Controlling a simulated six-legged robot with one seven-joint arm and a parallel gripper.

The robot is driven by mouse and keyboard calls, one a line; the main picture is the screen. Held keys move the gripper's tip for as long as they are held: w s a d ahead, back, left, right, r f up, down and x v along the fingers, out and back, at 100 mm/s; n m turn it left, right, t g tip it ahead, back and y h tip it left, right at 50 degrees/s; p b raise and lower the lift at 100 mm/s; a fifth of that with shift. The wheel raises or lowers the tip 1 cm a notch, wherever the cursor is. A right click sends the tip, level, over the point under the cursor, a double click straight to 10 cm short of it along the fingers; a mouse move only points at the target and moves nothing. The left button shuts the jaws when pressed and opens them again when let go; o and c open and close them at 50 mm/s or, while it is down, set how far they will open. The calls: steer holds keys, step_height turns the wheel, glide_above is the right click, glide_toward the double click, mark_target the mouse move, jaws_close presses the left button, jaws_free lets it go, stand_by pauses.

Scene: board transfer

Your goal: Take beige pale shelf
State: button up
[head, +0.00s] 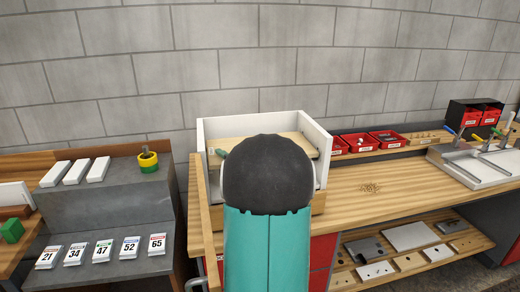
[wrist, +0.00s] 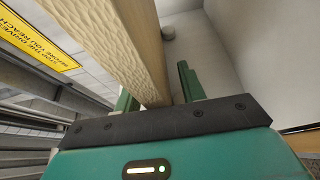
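A beige pale shelf (head: 306,147) lies level inside a white open-topped box (head: 316,132) on the wooden bench. My teal and black arm hides its middle and much of the box's front. In the wrist view the shelf (wrist: 125,35) is a long pale board running down between the two green fingers of my gripper (wrist: 156,84). The board is close to the left finger; whether it touches cannot be told. A gap shows between the board and the right finger, so the gripper is open around it.
Red bins (head: 386,139) stand on the bench right of the box, with clear bench top in front. A lower shelf (head: 408,262) holds metal and wooden plates. At left, a grey stand (head: 110,210) carries numbered cards and a yellow-green tape roll (head: 148,161).

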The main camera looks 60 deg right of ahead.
jaws_close()
steer(key=shift+r, duration=0.15)
